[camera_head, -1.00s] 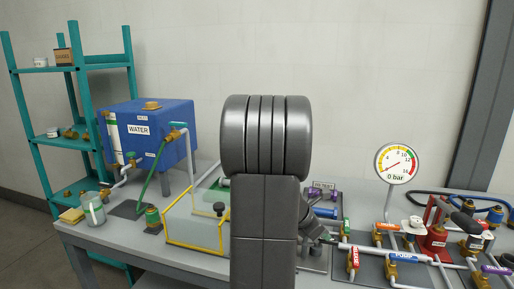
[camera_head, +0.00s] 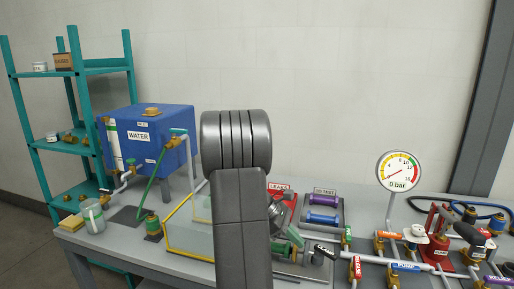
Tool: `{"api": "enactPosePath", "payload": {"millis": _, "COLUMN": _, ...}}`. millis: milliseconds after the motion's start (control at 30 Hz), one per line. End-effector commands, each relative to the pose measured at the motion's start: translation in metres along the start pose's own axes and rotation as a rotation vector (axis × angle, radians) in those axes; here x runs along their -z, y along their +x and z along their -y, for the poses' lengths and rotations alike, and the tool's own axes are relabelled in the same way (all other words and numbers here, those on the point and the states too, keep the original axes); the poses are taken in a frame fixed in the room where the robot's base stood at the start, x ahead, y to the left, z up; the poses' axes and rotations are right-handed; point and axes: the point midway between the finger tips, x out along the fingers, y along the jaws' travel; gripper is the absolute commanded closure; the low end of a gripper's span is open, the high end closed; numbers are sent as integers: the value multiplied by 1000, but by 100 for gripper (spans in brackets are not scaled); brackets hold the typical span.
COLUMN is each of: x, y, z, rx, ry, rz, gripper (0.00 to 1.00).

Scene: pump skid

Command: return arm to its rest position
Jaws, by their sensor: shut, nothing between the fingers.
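My arm's large dark grey links stand upright in the middle of the view and hide part of the bench. My gripper (camera_head: 296,238) shows small and dark just right of the arm link, partly hidden by it. It is shut and holds nothing visible. It is above the bench, near a green part (camera_head: 285,251); whether they touch cannot be told.
A blue water tank (camera_head: 150,140) and teal shelf (camera_head: 72,140) stand at left. A yellow-edged clear box (camera_head: 188,237) is left of my arm. A tray (camera_head: 340,212) with purple and blue cylinders, a pressure gauge (camera_head: 398,171) reading about 0 bar and valved pipes (camera_head: 405,266) are at right.

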Motion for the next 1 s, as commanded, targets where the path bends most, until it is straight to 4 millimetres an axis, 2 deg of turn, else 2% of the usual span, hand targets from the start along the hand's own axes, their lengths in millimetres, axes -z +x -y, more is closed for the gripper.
{"api": "enactPosePath", "payload": {"millis": 200, "x": 0, "y": -7, "z": 0, "rx": 0, "ry": 0, "rz": 0, "gripper": 100}}
{"api": "enactPosePath", "payload": {"millis": 533, "x": 0, "y": -3, "z": 0, "rx": 1, "ry": -1, "rz": 1, "gripper": 100}}
{"api": "enactPosePath", "payload": {"millis": 667, "x": -1, "y": 10, "z": 0, "rx": 3, "ry": -2, "rz": 2, "gripper": 100}}
{"api": "enactPosePath", "payload": {"millis": 833, "x": -2, "y": 42, "z": 0, "rx": -3, "ry": -6, "rz": -1, "gripper": 100}}
{"api": "enactPosePath", "payload": {"millis": 1000, "x": -16, "y": 50, "z": -10, "rx": -113, "ry": -87, "rz": -32, "gripper": 100}}
